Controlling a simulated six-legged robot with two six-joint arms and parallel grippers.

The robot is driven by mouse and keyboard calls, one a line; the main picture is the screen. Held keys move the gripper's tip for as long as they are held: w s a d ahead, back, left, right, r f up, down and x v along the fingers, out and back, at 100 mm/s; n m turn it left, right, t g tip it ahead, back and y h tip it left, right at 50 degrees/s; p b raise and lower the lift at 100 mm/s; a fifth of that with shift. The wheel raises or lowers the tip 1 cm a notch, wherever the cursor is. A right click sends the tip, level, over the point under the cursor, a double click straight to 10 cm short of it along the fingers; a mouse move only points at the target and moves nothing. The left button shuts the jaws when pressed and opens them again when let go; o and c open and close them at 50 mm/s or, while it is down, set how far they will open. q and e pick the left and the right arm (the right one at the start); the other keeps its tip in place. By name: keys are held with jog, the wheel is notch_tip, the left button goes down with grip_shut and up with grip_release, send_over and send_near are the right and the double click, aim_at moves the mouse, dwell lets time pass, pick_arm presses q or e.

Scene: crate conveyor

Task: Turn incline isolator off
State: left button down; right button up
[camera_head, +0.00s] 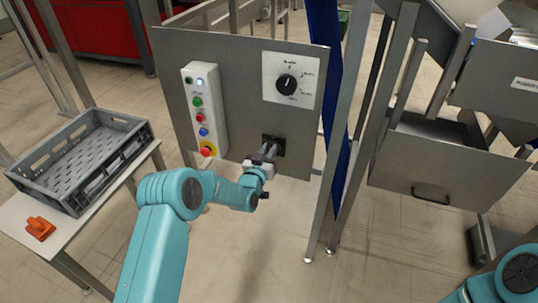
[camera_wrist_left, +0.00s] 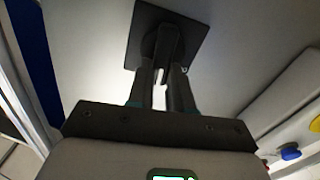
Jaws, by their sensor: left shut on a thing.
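The isolator is a small black square plate (camera_head: 280,142) low on the grey metal panel, with a dark handle in its middle. In the left wrist view the plate (camera_wrist_left: 195,32) and its handle (camera_wrist_left: 168,42) fill the top centre. My left gripper (camera_head: 267,153) is at the isolator, with its fingers pointing at the panel. In the wrist view the left gripper (camera_wrist_left: 162,75) has one finger on each side of the handle and is shut on it. My right gripper is out of view; only part of my right arm shows at the lower right.
The grey panel (camera_head: 240,110) also bears a black rotary knob (camera_head: 287,84) and a button box (camera_head: 213,78) with a red stop button (camera_head: 207,150). A grey crate (camera_head: 135,133) and an orange object (camera_head: 40,228) are on the left bench. Metal posts and a drawer (camera_head: 440,165) stand right.

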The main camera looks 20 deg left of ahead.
pick_arm(q)
jog(key=shift+a+f+n+b, duration=0.25)
jog(key=shift+n+b, duration=2.5)
jog(key=shift+b, duration=0.85)
jog(key=shift+a+f+n+b, duration=0.25)
jog(key=shift+n+b, duration=2.55)
jog(key=shift+b, duration=0.75)
jog(key=shift+a+f+n+b, duration=0.25)
jog(key=shift+n+b, duration=2.5)
jog(key=shift+b, duration=0.85)
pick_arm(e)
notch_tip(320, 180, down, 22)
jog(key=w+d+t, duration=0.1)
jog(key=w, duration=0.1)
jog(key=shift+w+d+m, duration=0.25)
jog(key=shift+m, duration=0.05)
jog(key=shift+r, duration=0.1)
pick_arm(q)
jog(key=c, duration=1)
grip_release()
